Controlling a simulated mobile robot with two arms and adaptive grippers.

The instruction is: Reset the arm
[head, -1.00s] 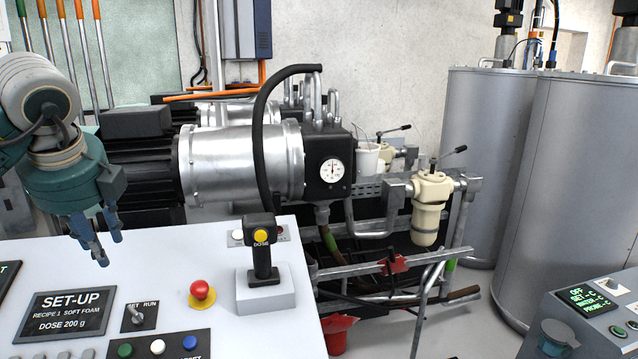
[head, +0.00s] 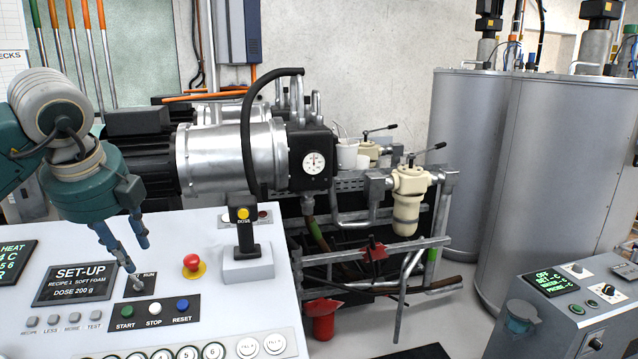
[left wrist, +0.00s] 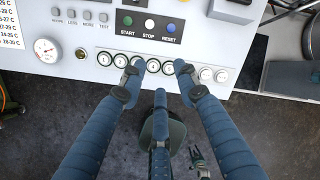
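My left gripper (head: 138,256) comes in from the left in the head view, over the white control panel (head: 215,310). Its blue fingers point down, and one fingertip overlaps the SET/RUN switch (head: 137,284); I cannot tell whether they touch. In the left wrist view the left gripper (left wrist: 158,76) has its fingers spread with nothing between them, seen against the panel's lower edge.
On the panel are a red mushroom button (head: 193,265), a DOSE handle (head: 243,228) on a box, and START, STOP and RESET buttons (head: 154,309). Pump machinery (head: 235,160) stands behind. Tall grey tanks (head: 545,170) and a smaller control box (head: 575,310) are at the right.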

